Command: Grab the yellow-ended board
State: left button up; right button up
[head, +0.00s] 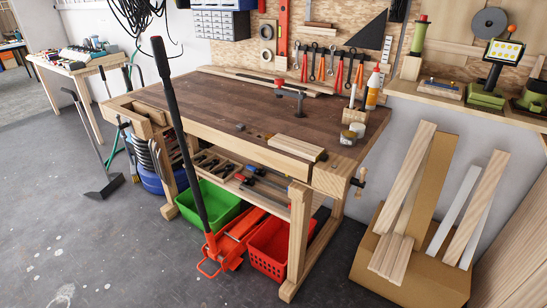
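Several boards stand leaning in and against a cardboard box at the right. One is a pale striped wooden board (408,178), with a broader tan board (433,185) right beside it. Farther right are a white board (453,210) and another pale wooden board (477,207). A short pale board (390,258) is at the box's front left. I cannot make out a clearly yellow end on any of them. Neither of my grippers is in view.
The cardboard box (425,284) stands on the floor right of the wooden workbench (240,112). A red floor jack (232,240) with a long upright black handle, a green crate (207,205) and a red basket (270,262) are under and before the bench. The grey floor at left is mostly clear.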

aim_at(312, 152)
jog(key=u, duration=0.45)
jog(key=k, duration=0.95)
jog(key=z, duration=0.65)
jog(key=i, duration=1.65)
jog(key=u, duration=0.5)
